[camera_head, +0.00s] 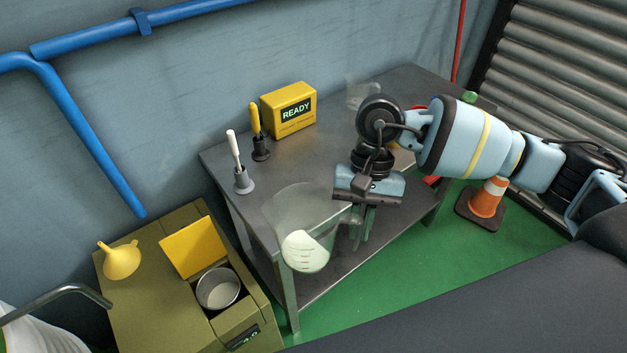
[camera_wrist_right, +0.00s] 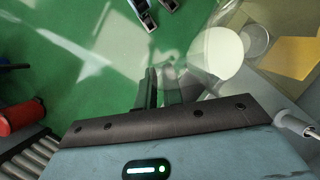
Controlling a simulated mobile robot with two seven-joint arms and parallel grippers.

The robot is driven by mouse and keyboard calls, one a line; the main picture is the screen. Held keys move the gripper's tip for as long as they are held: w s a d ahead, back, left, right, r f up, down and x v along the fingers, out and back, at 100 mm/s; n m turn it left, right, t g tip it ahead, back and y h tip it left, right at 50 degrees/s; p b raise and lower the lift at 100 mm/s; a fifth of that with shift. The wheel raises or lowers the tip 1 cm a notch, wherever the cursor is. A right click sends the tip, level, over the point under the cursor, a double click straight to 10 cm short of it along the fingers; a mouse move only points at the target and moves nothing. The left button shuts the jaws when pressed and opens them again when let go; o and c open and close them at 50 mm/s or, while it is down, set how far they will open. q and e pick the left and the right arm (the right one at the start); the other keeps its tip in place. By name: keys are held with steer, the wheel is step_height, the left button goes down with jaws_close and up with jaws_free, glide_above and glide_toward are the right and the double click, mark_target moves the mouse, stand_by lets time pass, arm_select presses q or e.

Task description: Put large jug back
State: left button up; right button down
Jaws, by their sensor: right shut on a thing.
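A large clear jug (camera_head: 302,207) with white contents at its bottom hangs tilted at the cart's near left edge, and it also shows in the right wrist view (camera_wrist_right: 222,50). My right gripper (camera_head: 361,228) is shut on the jug's handle side, with its fingers pointing down. In the right wrist view, the fingers (camera_wrist_right: 160,88) are beside the jug's wall. The exact grip on the handle is hard to make out. The grey tooling cart (camera_head: 222,171) stands against the wall. My left gripper is not in view.
A white-handled tool (camera_head: 234,150), a yellow-handled tool (camera_head: 255,120) and a yellow READY box (camera_head: 289,108) stand on the cart. A smaller clear vessel (camera_head: 362,92) is behind my arm. An olive cabinet (camera_head: 135,304) holds a funnel (camera_head: 121,261) and round pot (camera_head: 218,288). An orange cone (camera_head: 487,198) stands right.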

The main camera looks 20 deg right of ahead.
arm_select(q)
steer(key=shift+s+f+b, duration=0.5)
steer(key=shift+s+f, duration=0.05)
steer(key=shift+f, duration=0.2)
arm_select(e)
steer(key=w+f+m+t+y, duration=0.2)
steer(key=w+m+t, duration=0.3)
steer(key=w+m, duration=0.9)
steer(key=shift+w+d+f+y, duration=0.15)
steer(key=shift+w+f+y, duration=0.35)
steer(key=shift+w, duration=0.75)
steer(key=shift+w+f, duration=0.1)
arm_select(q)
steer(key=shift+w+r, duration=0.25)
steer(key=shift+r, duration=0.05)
arm_select(e)
steer(key=f, duration=0.3)
steer(key=shift+w+f, duration=0.2)
steer(key=shift+f, duration=0.05)
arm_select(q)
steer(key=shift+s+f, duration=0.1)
arm_select(e)
steer(key=shift+f, duration=0.1)
